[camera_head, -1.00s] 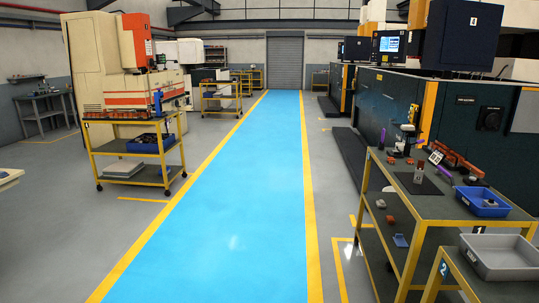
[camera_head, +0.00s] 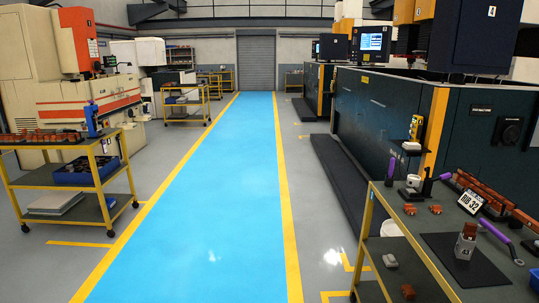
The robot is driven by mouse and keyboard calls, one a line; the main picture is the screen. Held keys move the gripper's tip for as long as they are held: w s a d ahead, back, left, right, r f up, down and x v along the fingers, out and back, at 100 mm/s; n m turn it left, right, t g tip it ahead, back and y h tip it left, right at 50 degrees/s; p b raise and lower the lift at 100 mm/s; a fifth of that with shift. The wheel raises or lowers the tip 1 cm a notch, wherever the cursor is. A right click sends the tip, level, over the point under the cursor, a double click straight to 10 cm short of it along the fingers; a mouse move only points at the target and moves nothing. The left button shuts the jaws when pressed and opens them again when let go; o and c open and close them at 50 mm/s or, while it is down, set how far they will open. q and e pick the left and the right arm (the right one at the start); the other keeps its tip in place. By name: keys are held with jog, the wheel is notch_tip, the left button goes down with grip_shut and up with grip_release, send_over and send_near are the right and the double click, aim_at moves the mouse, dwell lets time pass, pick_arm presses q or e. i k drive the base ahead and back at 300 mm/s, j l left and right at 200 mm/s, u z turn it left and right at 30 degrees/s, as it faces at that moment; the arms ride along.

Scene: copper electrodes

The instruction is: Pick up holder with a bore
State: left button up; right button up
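On the yellow-framed cart (camera_head: 405,243) at the right, a small grey block with a copper-brown top (camera_head: 466,241) stands upright on a black mat (camera_head: 440,262). It looks like an electrode holder, but a bore cannot be made out at this size. Several copper-brown pieces (camera_head: 484,190) lie in a row behind it, and two small ones (camera_head: 410,209) sit near the cart's far left edge. Neither of my grippers is in view.
A blue bin is cut off at the right edge. Another yellow cart (camera_head: 70,182) stands at left. The blue aisle (camera_head: 200,220) between is clear.

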aim_at(464, 249)
jog(key=i+z, duration=0.15)
jog(key=i, duration=0.35)
jog(key=i+j+z, duration=0.1)
jog(key=i, duration=0.45)
jog(key=i+j+z, duration=0.15)
jog(key=i, duration=0.35)
jog(key=i+z, duration=0.25)
jog(key=z, duration=0.25)
jog(key=i+j+z, duration=0.1)
jog(key=z, duration=0.4)
jog(key=i+j+z, duration=0.25)
jog(key=z, duration=0.2)
jog(key=i+j+z, duration=0.2)
jog(key=z, duration=0.3)
jog(key=i+j+z, duration=0.15)
jog(key=z, duration=0.2)
jog(key=i+j+z, duration=0.1)
jog(key=j+z, duration=0.2)
